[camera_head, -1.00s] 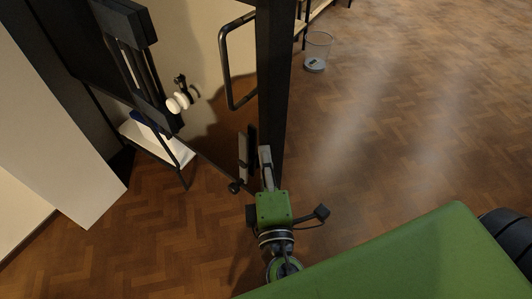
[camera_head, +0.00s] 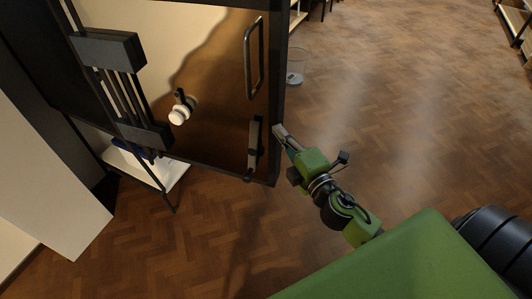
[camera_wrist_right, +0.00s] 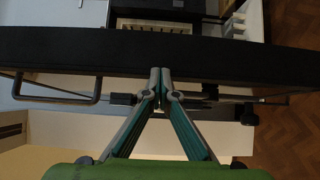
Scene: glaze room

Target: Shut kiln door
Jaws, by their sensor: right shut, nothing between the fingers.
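The kiln door (camera_head: 215,90) stands in the left half of the head view, a brownish panel in a dark frame with a bar handle (camera_head: 262,60) and a white knob (camera_head: 179,116). My right gripper (camera_head: 278,130) is shut and empty at the lower part of the door's free edge, close to or touching it. In the right wrist view the fingertips (camera_wrist_right: 160,72) meet in front of the dark door edge (camera_wrist_right: 220,55). The handle (camera_wrist_right: 55,98) shows there to the left. The kiln opening is not clearly visible. My left gripper is out of view.
A small white-topped stand (camera_head: 165,172) is partly behind the door's lower left. A clear bin (camera_head: 296,70) stands on the floor beyond the door. A white panel (camera_head: 50,190) fills the left side. The wooden floor to the right is largely clear.

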